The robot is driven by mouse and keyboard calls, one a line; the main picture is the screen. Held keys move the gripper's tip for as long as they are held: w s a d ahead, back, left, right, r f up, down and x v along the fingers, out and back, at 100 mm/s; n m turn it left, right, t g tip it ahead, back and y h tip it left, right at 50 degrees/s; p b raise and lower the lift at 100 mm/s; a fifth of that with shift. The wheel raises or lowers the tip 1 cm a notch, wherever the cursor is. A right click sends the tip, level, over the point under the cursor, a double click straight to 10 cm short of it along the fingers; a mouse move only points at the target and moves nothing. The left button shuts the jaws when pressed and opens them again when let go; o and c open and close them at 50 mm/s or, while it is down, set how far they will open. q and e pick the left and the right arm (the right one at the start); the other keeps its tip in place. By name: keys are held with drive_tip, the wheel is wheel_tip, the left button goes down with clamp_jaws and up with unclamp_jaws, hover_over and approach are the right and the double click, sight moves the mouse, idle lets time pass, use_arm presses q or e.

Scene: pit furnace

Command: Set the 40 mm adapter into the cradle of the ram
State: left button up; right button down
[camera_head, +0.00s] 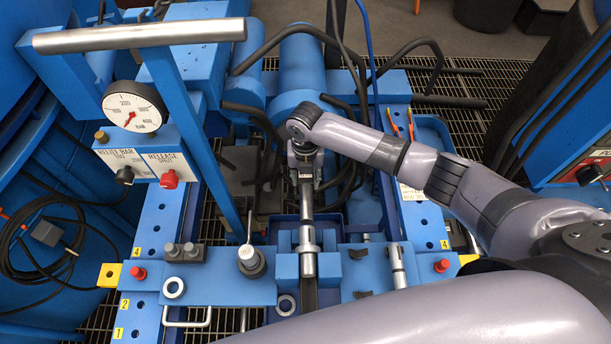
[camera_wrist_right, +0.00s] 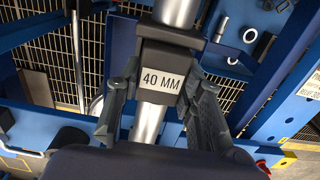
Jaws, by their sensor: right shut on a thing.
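The 40 mm adapter is a bright steel bar with a dark block labelled "40 MM" (camera_wrist_right: 163,80) in the right wrist view. My right gripper (camera_head: 304,172) is shut on it, with one finger on each side of the dark block (camera_wrist_right: 165,92). In the head view the steel bar (camera_head: 306,205) runs from the gripper toward the front blue crossbeam (camera_head: 230,291). A blue cylinder (camera_head: 301,65), perhaps part of the ram, lies behind the gripper. I cannot make out the cradle; the gripper and arm cover that area. My left gripper is out of view.
A gauge (camera_head: 134,106) and a steel-topped blue handle bar (camera_head: 140,37) stand at the left. Black hoses (camera_head: 420,45) run behind. The crossbeam carries a lever knob (camera_head: 250,261), steel rings (camera_head: 174,287) and a steel pin (camera_head: 397,262). Red buttons (camera_head: 138,273) sit near its ends.

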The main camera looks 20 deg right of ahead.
drive_tip(key=shift+w+f+b, duration=0.1)
drive_tip(key=shift+f+b, duration=0.2)
drive_tip(key=shift+f, duration=0.35)
drive_tip(key=c, duration=1.4)
unclamp_jaws()
drive_tip(key=o, duration=0.4)
drive_tip(key=shift+s+f, duration=0.1)
drive_tip(key=shift+s, duration=0.1)
wheel_tip(320, 180, up, 12)
drive_tip(key=shift+w, duration=0.1)
